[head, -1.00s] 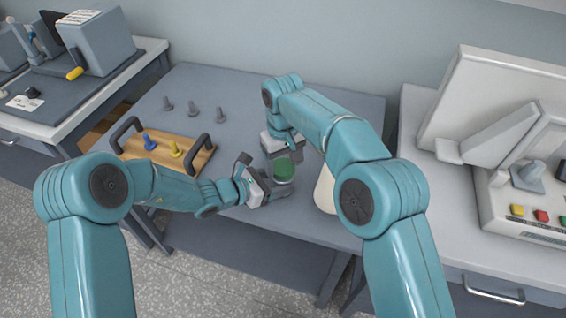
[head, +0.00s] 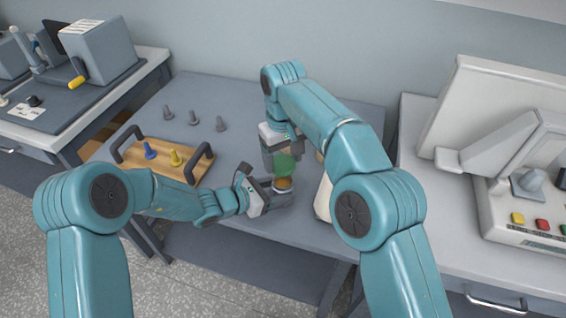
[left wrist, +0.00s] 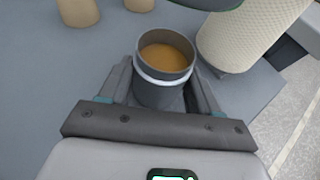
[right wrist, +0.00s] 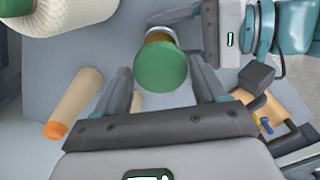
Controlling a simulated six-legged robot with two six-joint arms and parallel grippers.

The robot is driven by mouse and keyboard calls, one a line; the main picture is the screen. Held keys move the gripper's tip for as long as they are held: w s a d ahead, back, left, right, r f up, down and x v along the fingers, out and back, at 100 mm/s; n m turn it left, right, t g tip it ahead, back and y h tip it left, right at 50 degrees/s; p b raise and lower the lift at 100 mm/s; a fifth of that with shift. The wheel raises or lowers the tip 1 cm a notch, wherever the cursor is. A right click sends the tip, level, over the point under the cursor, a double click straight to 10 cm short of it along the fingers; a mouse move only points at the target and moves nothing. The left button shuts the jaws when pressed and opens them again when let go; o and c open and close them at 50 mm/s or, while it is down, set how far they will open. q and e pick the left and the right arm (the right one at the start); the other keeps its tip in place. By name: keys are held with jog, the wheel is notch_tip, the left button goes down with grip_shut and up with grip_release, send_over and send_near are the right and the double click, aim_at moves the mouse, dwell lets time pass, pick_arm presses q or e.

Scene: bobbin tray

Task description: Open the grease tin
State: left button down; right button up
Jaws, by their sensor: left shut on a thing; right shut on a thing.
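The grease tin (left wrist: 162,88) is a grey cylinder with a pale band near its rim. It stands open, with brown grease (left wrist: 165,58) showing inside. My left gripper (head: 272,193) is shut around the tin's body, and its fingers flank the tin in the left wrist view (left wrist: 160,92). The green lid (right wrist: 160,68) is a round disc. It is held between the fingers of my right gripper (right wrist: 170,80), above and apart from the tin. In the head view the lid (head: 285,165) hangs just over the tin's brown top (head: 283,184).
A cream cone (head: 324,198) stands close to the right of the tin. A wooden tray (head: 165,163) with dark handles and blue and yellow pegs lies at the left. Several grey pegs stand behind it. The right wrist view shows an orange-tipped tan cylinder (right wrist: 76,100).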

pick_arm(q)
jog(key=shift+c, duration=0.8)
grip_release()
